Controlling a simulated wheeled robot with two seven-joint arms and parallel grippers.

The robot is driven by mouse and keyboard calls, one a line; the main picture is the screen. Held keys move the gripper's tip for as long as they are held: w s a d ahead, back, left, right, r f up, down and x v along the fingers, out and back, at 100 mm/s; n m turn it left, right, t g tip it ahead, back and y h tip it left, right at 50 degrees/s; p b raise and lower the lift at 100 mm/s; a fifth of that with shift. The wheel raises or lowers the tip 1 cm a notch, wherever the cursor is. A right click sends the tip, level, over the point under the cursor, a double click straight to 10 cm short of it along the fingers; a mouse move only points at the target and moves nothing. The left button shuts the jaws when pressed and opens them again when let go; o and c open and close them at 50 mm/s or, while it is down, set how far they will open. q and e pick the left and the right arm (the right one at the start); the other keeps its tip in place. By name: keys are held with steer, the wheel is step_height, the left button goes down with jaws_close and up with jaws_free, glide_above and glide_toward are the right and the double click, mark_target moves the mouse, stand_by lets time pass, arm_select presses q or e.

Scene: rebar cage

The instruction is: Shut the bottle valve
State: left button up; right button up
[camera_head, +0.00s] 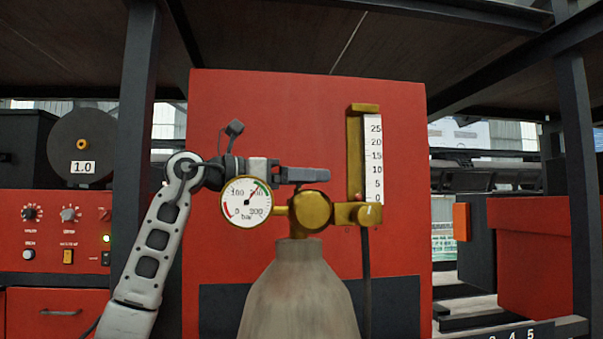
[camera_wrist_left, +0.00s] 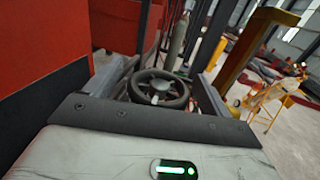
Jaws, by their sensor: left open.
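The grey gas bottle (camera_head: 298,300) stands upright at the bottom middle of the head view. A brass valve body (camera_head: 310,211) sits on its neck. My left gripper (camera_head: 318,175) reaches in from the left, just above the valve body, its fingers lying roughly level. A dark spoked handwheel (camera_wrist_left: 158,88) shows in the left wrist view, in front of my open left gripper and between its two fingers. I cannot tell whether the fingers touch the rim. In the head view the handwheel is hidden or merges with the dark fingers. My right gripper is not in view.
A round pressure gauge (camera_head: 246,202) sits left of the valve, close under my left wrist. A brass flowmeter with a numbered scale (camera_head: 373,150) stands on the right. A red panel (camera_head: 270,110) is behind. A dark hose (camera_head: 366,270) hangs beside the bottle.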

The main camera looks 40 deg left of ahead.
arm_select(q)
steer(key=c, duration=1)
steer(key=shift+o, duration=0.2)
steer(key=shift+m+h, duration=0.3)
steer(key=shift+h, duration=0.2)
steer(key=m+g+h, duration=0.4)
steer(key=g+h, duration=0.1)
steer(key=shift+r+m, duration=0.1)
steer(key=shift+m, duration=0.2)
steer(key=shift+s+d+m+g+h, duration=0.1)
steer(key=shift+m+g+h, duration=0.8)
steer(key=shift+g, duration=0.35)
steer(key=shift+d+m+g+h, duration=0.1)
steer(key=shift+m+g+h, duration=0.6)
steer(key=shift+m+g, duration=0.45)
steer(key=shift+a+g, duration=0.1)
steer(key=shift+g, duration=0.6)
steer(key=o, duration=1)
steer(key=shift+c, duration=0.2)
